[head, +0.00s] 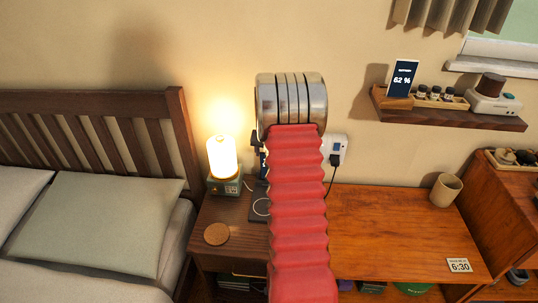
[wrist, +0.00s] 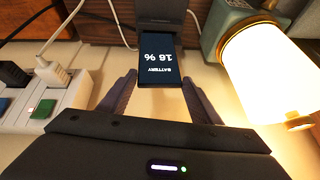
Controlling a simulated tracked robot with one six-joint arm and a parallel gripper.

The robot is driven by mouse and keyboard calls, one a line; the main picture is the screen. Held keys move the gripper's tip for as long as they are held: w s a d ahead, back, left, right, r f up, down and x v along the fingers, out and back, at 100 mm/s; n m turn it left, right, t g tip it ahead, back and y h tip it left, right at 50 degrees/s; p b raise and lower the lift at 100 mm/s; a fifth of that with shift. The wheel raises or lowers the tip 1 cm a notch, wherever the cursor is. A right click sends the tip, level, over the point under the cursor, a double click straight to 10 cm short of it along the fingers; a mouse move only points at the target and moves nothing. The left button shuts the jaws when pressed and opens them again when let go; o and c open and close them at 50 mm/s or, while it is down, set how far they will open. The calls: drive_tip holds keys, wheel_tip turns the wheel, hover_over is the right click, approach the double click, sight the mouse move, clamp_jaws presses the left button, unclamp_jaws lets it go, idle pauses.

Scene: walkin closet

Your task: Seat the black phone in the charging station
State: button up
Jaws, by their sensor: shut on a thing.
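The black phone (wrist: 160,68) is in the wrist view, its screen reading "BATTERY 16 %" upside down in that picture. My gripper (wrist: 160,79) is shut on it, with one finger along each side edge. The dark charging station (wrist: 161,12) lies just beyond the phone's far end in the wrist view. I cannot tell whether the two touch. My arm hides most of the phone and gripper there.
A lit lamp (head: 222,158) stands close left of the station; it shows at right in the wrist view (wrist: 265,70). A wall socket (head: 335,148) with a plug and cord is right of my arm. A coaster (head: 216,234) lies in front. Another phone (head: 402,78) stands on the shelf.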

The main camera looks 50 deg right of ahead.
drive_tip(key=shift+w+a+t, duration=0.4)
drive_tip(key=shift+w+t, duration=0.1)
drive_tip(key=shift+w, duration=0.1)
drive_tip(key=shift+s+d+g, duration=0.6)
drive_tip(key=shift+s, duration=0.15)
idle(1.2)
drive_tip(key=shift+f, duration=0.6)
